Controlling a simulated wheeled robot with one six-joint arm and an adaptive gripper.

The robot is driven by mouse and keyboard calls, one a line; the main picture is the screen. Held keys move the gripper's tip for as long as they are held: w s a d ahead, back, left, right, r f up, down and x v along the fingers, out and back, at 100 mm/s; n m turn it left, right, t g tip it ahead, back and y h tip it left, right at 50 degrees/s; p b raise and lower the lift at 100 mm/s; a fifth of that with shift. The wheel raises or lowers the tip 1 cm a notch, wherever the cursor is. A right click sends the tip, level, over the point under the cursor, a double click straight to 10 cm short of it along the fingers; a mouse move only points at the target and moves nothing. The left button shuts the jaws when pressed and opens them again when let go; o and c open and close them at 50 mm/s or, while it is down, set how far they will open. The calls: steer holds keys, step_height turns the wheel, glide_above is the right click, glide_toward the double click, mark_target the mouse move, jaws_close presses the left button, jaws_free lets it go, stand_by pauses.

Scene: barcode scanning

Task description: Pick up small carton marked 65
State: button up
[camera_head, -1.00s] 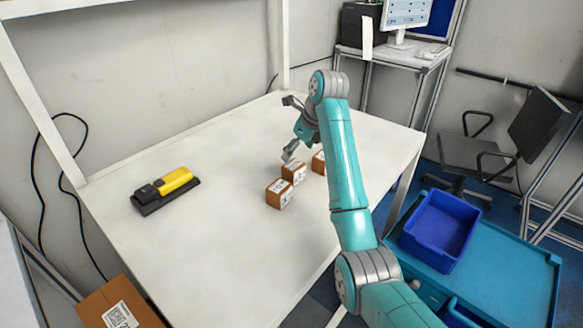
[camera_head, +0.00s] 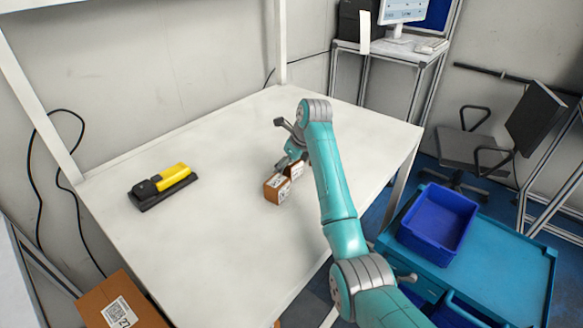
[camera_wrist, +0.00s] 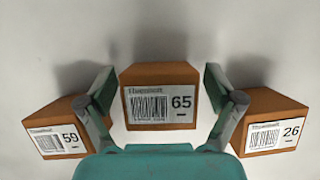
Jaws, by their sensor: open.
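The small carton marked 65 (camera_wrist: 160,97) is a brown box with a white barcode label, in the middle of the wrist view. A carton marked 59 (camera_wrist: 62,133) is at the left and a carton marked 26 (camera_wrist: 268,127) at the right, both tilted in view. In the head view my gripper (camera_head: 288,162) is low over the row, at the partly hidden middle carton (camera_head: 295,170). A nearer carton (camera_head: 276,189) shows clearly; the third is hidden behind my arm.
The white table (camera_head: 200,240) is mostly clear. A yellow and black scanner (camera_head: 162,187) lies at its left. A larger brown box (camera_head: 122,303) is at the lower left. A blue bin (camera_head: 438,222) stands on a blue cart (camera_head: 500,275) at the right.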

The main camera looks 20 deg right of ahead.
steer(key=c, duration=1.4)
steer(key=shift+o, duration=0.2)
steer(key=shift+r, duration=0.1)
